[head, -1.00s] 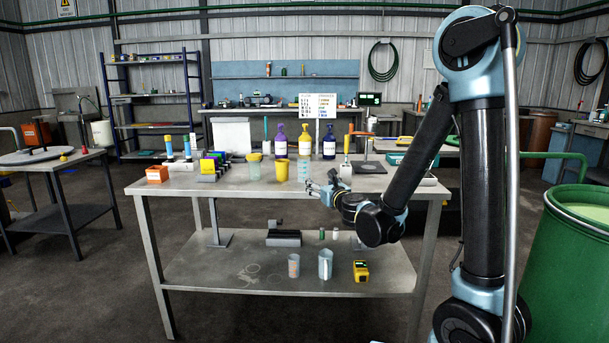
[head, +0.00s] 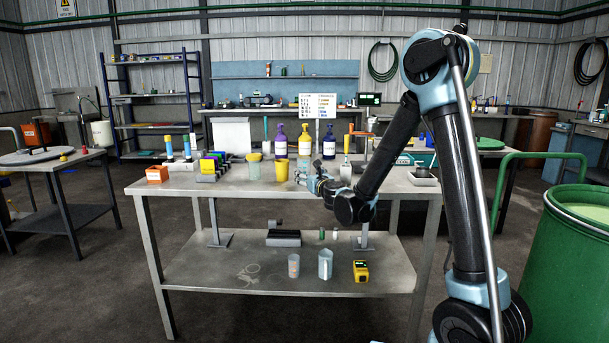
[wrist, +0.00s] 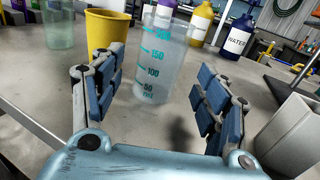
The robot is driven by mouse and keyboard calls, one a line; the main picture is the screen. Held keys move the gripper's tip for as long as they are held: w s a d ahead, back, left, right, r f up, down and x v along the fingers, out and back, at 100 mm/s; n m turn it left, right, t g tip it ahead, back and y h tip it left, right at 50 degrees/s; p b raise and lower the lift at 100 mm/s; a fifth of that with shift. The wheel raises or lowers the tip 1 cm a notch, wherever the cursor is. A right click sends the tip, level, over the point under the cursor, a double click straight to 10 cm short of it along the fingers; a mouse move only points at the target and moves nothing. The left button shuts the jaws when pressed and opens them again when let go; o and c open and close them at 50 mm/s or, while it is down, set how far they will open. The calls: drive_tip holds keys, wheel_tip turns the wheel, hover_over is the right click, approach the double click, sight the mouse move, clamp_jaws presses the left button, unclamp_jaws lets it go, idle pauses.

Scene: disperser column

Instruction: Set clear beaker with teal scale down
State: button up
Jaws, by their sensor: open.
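The clear beaker with teal scale (wrist: 160,68) stands upright on the metal table, its teal marks facing my wrist camera. In the head view the beaker (head: 303,165) is at the right end of a short row of cups and is partly hidden by my gripper. My gripper (wrist: 158,72) is open, with one finger on each side of the beaker's lower part in the picture. A gap shows on both sides, and neither finger visibly touches it. In the head view my gripper (head: 313,180) is low over the tabletop, close to the beaker.
A yellow cup (wrist: 104,38) stands close left of the beaker, with a greenish clear beaker (wrist: 59,24) beyond it. A pale square container (wrist: 292,135) is right of my gripper. Bottles (head: 329,142) stand behind. The table's front edge is clear.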

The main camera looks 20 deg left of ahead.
sight(306, 171)
drive_tip(key=x, duration=0.5)
drive_tip(key=shift+w+a, duration=0.2)
drive_tip(key=shift+w, duration=0.1)
drive_tip(key=c, duration=1.3)
